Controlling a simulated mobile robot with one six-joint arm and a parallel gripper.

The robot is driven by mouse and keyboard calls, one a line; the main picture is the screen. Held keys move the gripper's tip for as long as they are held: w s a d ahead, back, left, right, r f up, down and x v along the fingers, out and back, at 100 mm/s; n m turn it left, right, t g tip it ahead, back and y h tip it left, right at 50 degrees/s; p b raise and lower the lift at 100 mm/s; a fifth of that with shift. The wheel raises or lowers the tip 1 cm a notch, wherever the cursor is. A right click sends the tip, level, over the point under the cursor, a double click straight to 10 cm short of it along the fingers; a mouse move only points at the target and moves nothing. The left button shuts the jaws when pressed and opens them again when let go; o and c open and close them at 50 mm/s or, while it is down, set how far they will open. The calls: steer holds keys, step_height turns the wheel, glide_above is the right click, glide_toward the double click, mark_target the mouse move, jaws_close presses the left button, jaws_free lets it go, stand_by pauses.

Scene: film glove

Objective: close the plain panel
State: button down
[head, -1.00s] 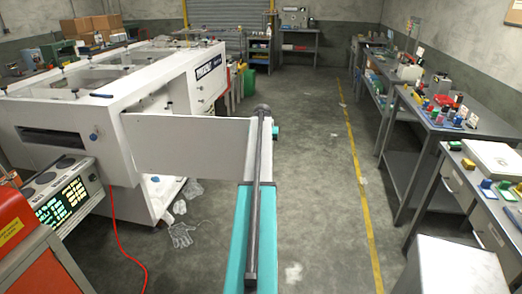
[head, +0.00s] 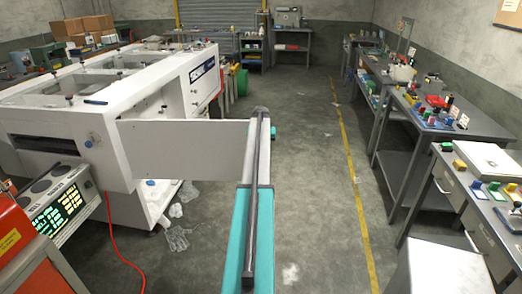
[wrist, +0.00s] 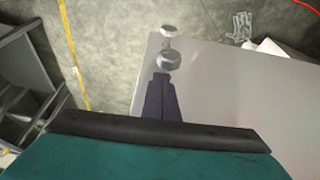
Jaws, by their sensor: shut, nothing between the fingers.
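The plain panel (head: 185,148) is a flat white door. It stands open, sticking out to the right from the side of the white machine (head: 140,95). In the wrist view the panel (wrist: 240,100) fills the right side as a pale grey sheet. My gripper (wrist: 162,78) is shut and empty, its dark fingers close to the panel's edge. A round metal knob (wrist: 168,61) shows just beyond the fingertips; I cannot tell if they touch. In the head view my arm hides the panel's outer end and my gripper.
A control box with a lit display (head: 57,207) and an orange unit (head: 22,250) stand at the left. A red cable (head: 122,255) and clear gloves (head: 177,238) lie on the floor. Workbenches (head: 425,135) line the right. The floor along the yellow line (head: 352,170) is clear.

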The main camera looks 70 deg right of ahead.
steer(key=p+v, duration=0.3)
steer(key=v, duration=0.7)
